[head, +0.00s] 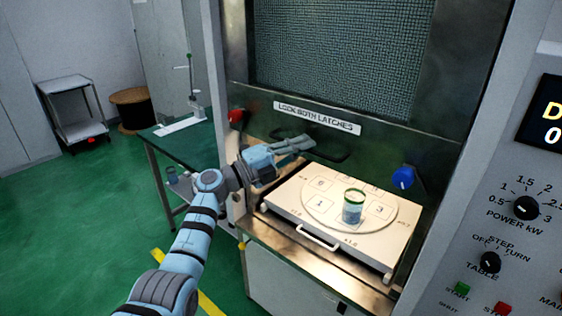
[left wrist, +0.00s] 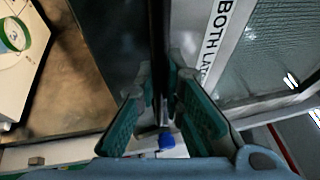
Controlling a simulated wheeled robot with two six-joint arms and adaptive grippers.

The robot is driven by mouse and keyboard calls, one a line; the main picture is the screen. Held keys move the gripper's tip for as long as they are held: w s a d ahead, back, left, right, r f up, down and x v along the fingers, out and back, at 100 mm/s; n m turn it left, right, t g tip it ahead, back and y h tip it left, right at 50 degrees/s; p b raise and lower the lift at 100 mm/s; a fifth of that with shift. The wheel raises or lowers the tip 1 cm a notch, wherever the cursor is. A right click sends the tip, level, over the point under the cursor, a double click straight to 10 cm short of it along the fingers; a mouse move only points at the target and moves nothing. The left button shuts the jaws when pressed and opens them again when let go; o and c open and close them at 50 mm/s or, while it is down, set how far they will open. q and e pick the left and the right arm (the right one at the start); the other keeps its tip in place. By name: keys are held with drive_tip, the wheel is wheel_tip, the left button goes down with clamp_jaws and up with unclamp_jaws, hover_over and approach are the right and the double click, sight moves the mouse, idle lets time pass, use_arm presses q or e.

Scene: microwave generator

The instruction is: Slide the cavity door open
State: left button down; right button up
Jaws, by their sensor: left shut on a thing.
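The cavity door (head: 345,60) is a dark steel panel with a mesh window and a "LOCK BOTH LATCHES" label. Its black bar handle (head: 330,157) is below the label; it also shows as a dark bar in the left wrist view (left wrist: 158,40). My left gripper (head: 298,145) is shut on the handle, with its green-padded fingers (left wrist: 161,95) on either side of the bar. A red latch knob (head: 235,116) is at the door's left and a blue one (head: 403,177) at its right. I cannot tell where the door's lower edge is.
A cream tray (head: 285,193) with a numbered turntable (head: 325,220) stands in front below the door, bearing a green-rimmed beaker (head: 353,207). The control panel (head: 490,200) is at right. A green-topped table (head: 170,145) is at left, and the floor beyond has free room.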

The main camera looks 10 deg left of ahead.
use_arm(q)
drive_tip(key=shift+r, duration=0.35)
drive_tip(key=c, duration=1.7)
unclamp_jaws()
drive_tip(key=shift+a+f, duration=0.1)
drive_tip(key=v, duration=1.2)
